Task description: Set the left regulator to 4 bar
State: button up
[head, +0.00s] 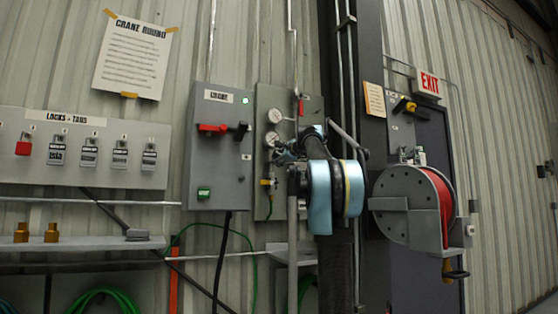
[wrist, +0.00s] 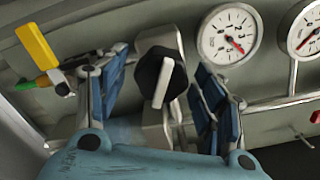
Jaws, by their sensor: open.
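A black regulator knob (wrist: 160,76) with a pale raised bar sits on a grey body in the wrist view. My gripper (wrist: 162,64) is open, with one blue-padded finger on each side of the knob. Gaps show between the pads and the knob, so it is not gripped. A round white gauge (wrist: 228,36) with a red needle pointing to lower right is beside the knob; its numbers are too small to read surely. A second gauge (wrist: 304,28) is at the right edge. In the head view my gripper (head: 284,152) is at the regulator panel (head: 265,99), partly hiding it.
A yellow valve handle (wrist: 36,46) with a green hose fitting lies near my left finger. A grey switch box (head: 220,150) with a red handle hangs left of the panel. A hose reel (head: 405,205) and a dark column are to the right.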

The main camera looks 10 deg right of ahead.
jog(key=c, duration=1.1)
jog(key=shift+o, duration=0.2)
jog(key=shift+n, duration=0.8)
jog(key=o, duration=1.1)
jog(key=shift+c, duration=0.2)
